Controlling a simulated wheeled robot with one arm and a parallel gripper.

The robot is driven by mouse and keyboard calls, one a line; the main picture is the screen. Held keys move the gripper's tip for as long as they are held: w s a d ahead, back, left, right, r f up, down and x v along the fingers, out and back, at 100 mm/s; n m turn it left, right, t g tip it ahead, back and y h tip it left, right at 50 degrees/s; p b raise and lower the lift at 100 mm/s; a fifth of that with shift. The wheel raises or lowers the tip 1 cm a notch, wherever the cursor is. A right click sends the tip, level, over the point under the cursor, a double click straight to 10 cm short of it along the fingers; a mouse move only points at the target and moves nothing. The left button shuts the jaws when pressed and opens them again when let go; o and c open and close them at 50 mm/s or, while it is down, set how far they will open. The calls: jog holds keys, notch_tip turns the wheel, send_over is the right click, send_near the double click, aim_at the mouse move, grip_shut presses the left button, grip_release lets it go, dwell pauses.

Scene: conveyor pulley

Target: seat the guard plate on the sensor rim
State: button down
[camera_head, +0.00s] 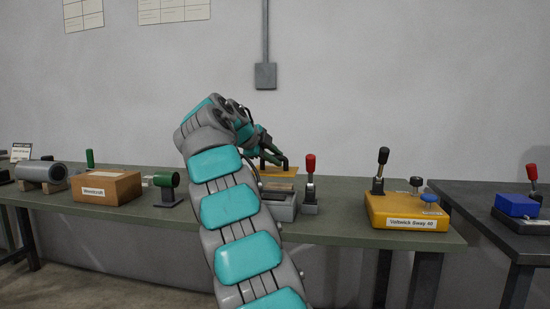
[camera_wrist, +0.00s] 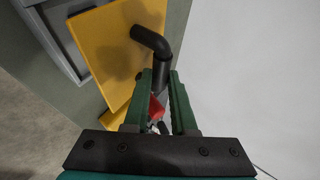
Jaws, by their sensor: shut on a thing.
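The guard plate is a flat yellow plate (camera_wrist: 112,50) with a bent black handle (camera_wrist: 152,42). My gripper (camera_wrist: 162,72) has green fingers and is shut on this handle. In the head view, my gripper (camera_head: 274,156) holds the plate (camera_head: 277,172) above the bench, near a grey box (camera_head: 283,208). In the wrist view, a grey rimmed box (camera_wrist: 66,42) lies to the left of the plate and is partly hidden by it. This box seems to be the sensor; the plate appears apart from it.
A red-knobbed lever (camera_head: 310,172) stands just right of the grey box. A yellow unit (camera_head: 400,213) with a black-knobbed lever is farther right on the green bench (camera_head: 343,225). A cardboard box (camera_head: 106,187) and a green cylinder on a stand (camera_head: 167,181) are at left.

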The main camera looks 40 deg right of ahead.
aim_at(276, 171)
jog(key=shift+s+a, duration=0.2)
jog(key=shift+s, duration=0.05)
jog(key=shift+w+f+b, duration=0.1)
jog(key=shift+b, duration=0.2)
jog(key=shift+f+b, duration=1.95)
jog(key=shift+b, duration=0.3)
jog(key=shift+f+b, duration=1.5)
jog(key=shift+b, duration=0.35)
dwell(2.2)
jog(key=c, duration=0.7)
grip_release()
jog(key=shift+o, duration=0.2)
